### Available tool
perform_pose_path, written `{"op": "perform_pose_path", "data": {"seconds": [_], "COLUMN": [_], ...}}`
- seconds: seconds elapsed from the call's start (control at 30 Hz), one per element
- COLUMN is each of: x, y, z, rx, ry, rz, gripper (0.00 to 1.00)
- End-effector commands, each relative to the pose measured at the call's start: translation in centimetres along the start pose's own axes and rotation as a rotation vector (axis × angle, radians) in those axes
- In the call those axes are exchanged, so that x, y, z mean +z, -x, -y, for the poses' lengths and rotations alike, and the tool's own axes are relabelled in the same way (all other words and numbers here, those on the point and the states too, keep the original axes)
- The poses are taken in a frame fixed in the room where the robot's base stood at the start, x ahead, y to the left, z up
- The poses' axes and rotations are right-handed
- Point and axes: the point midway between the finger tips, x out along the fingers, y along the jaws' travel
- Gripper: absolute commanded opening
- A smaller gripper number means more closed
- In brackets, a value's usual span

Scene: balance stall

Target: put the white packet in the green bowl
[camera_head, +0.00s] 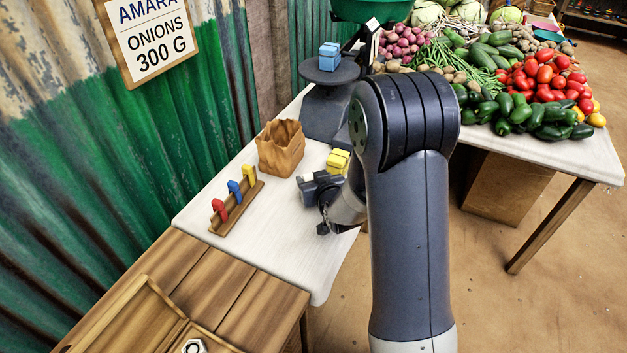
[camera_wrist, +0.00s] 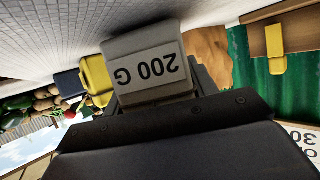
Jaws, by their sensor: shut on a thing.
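The white packet (camera_wrist: 148,68), marked "200 G", shows large and upside down in the wrist view. My gripper (camera_wrist: 155,98) is shut on it, and the packet hides most of the fingers. In the head view my gripper (camera_head: 318,188) is low over the white table, in front of the yellow packets; the white packet cannot be made out there. The green bowl (camera_head: 372,10) is at the top edge of the head view, on the far side of the balance, with its upper part cut off.
Blue packets (camera_head: 329,57) sit on the balance's dark plate (camera_head: 345,73). Yellow packets (camera_head: 338,161) lie beside my gripper. A brown paper bag (camera_head: 281,147) and a rack (camera_head: 237,207) with red, blue and yellow pieces stand left. Vegetables (camera_head: 540,80) are heaped at back right.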

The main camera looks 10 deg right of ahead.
Motion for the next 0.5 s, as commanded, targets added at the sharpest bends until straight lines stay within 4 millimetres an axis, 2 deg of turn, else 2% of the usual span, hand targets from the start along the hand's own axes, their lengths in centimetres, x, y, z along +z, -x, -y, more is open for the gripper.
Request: {"op": "perform_pose_path", "data": {"seconds": [0.4, 0.43, 0.5], "x": [0.54, 0.48, 0.43], "y": [-0.28, -0.23, -0.21], "z": [0.0, 0.0, 0.0], "rx": [0.0, 0.0, 0.0], "ry": [0.0, 0.0, 0.0], "rz": [-0.004, -0.003, -0.002], "gripper": [0.28, 0.56, 0.62]}}
